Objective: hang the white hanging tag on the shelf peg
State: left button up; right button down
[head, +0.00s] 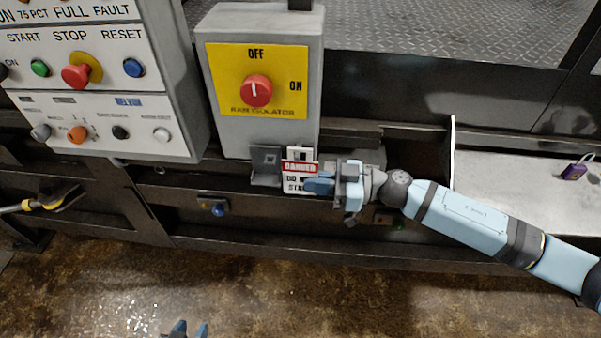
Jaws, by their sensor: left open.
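The white hanging tag (292,184), with a red DANGER band, is upright below the yellow isolator box. My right gripper (318,186) reaches in from the right. One blue finger lies across the front of the tag's lower right part, and the gripper appears shut on it; the finger behind is hidden. A small grey metal bracket (264,163) is just left of and partly behind the tag. I cannot make out the shelf peg or whether the tag touches it. My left gripper (187,329) is at the bottom edge, open and empty, with only its fingertips showing.
The isolator box (222,133) with a red knob (256,91) is directly above the tag. A control panel (178,110) stands at upper left. A purple padlock (574,172) lies on the pale ledge (500,185) at right. The floor in front is clear.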

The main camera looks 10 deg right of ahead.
jog(key=shift+r+p, duration=0.2)
jog(key=shift+p, duration=0.15)
jog(key=shift+r+p, duration=0.35)
jog(key=shift+p, duration=0.25)
jog(key=shift+s, duration=0.15)
dwell(0.4)
jog(key=s+a+p, duration=0.2)
jog(key=s+p, duration=0.2)
jog(key=s, duration=0.2)
jog(key=shift+s, duration=0.2)
dwell(0.9)
jog(key=shift+d, duration=0.2)
dwell(0.5)
